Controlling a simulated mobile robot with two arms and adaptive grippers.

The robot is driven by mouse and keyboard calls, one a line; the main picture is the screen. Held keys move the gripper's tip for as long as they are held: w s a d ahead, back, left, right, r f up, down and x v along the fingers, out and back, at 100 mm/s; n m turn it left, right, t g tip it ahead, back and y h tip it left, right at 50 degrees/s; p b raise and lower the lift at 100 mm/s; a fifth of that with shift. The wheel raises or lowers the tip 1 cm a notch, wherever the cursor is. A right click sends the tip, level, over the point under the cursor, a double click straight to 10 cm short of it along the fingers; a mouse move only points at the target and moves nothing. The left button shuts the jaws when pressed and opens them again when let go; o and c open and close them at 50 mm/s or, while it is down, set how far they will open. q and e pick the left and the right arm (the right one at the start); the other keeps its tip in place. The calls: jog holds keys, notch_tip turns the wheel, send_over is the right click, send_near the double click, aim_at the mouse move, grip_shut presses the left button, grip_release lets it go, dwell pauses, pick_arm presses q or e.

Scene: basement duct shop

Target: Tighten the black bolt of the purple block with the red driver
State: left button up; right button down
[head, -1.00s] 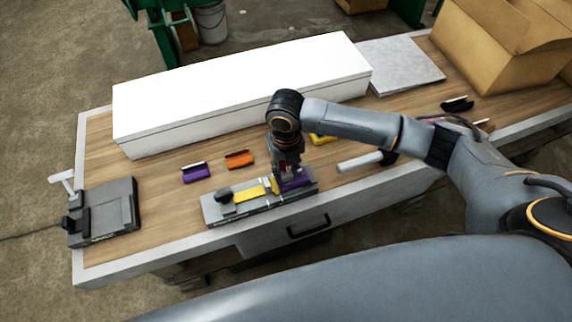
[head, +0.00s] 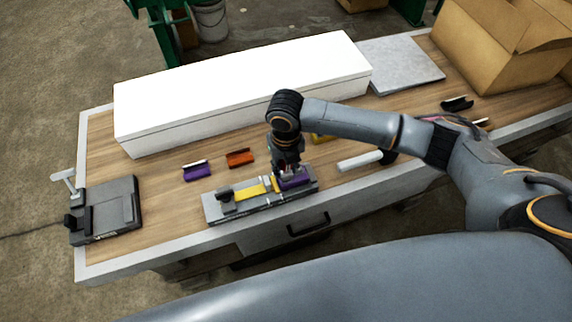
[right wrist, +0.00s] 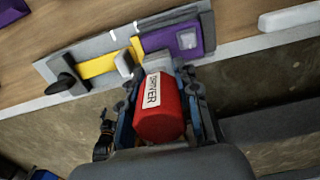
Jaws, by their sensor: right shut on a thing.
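My right gripper (head: 285,168) is shut on the red driver (right wrist: 162,108), whose handle carries a "DRIVER" label in the right wrist view. The purple block (head: 297,183) sits at the right end of a grey fixture (head: 217,209) with a yellow bar (head: 250,192). The block also shows in the right wrist view (right wrist: 203,27), with a pale square on its face. The driver is held at the block; its tip is hidden, so I cannot tell whether it touches the bolt. I cannot make out the black bolt. My left gripper is not in view.
A purple piece (head: 197,173) and an orange piece (head: 240,158) lie behind the fixture. A long white box (head: 240,95) fills the back. A dark device (head: 107,212) stands at the left, a white cylinder (head: 360,161) at the right. Bare wood lies left of the fixture.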

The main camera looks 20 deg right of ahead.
jog(key=shift+f+b, duration=0.4)
jog(key=shift+f, duration=0.5)
dwell(0.5)
dwell(0.4)
jog(key=shift+m+p, duration=1.2)
jog(key=shift+m, duration=0.4)
jog(key=shift+p, duration=0.3)
jog(key=shift+m+p, duration=1.15)
jog(key=shift+m, duration=0.75)
